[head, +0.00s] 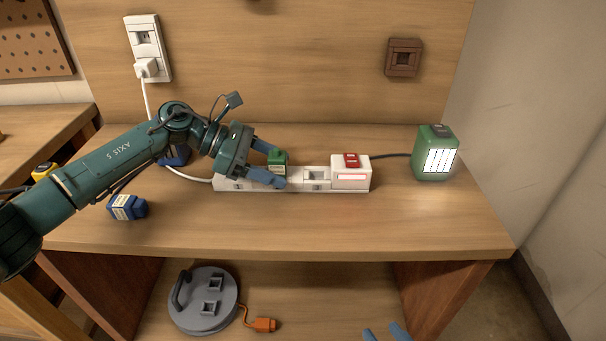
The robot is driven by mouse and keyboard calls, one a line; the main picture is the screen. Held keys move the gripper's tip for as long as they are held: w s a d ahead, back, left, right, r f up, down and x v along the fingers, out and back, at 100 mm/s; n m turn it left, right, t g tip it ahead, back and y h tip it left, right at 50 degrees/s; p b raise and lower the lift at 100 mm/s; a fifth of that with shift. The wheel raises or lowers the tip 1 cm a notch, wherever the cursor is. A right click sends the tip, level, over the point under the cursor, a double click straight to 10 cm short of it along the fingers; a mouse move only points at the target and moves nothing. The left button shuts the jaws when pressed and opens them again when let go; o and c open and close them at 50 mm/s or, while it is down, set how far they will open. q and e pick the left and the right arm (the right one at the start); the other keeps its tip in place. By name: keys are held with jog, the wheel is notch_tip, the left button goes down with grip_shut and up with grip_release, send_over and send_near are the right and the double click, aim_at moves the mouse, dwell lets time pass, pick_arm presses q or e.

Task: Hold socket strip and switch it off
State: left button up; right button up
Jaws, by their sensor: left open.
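The white socket strip (316,187) lies on the bench with its long side across the view. Its right end block carries a red switch (351,160) on top and a glowing pinkish-red light on its front. A green plug (279,157) sits at the strip's middle. My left gripper (272,163) is open over the left half of the strip, one blue finger behind it and one in front, near the green plug. Whether the fingers touch the strip or the plug I cannot tell. My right gripper (386,333) shows only two spread blue fingertips at the bottom edge.
A lit green lamp (435,152) stands to the right, its dark cord reaching the strip. A white cord runs from the wall outlet (148,48). A grey cable reel (203,301) is below. The bench front right is clear.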

aim_at(291, 173)
pick_arm(q)
jog(key=shift+d+f, duration=0.5)
jog(key=shift+d, duration=0.05)
jog(key=shift+d+f+b, duration=0.1)
jog(key=shift+d+b, duration=0.15)
jog(key=shift+b, duration=0.1)
jog(key=shift+d+f, duration=0.1)
jog(key=shift+d, duration=0.25)
pick_arm(e)
jog(key=shift+s+d+r+t, duration=0.2)
jog(key=shift+d+r+t, duration=0.2)
jog(key=shift+r, duration=0.2)
pick_arm(q)
jog(key=shift+c, duration=0.3)
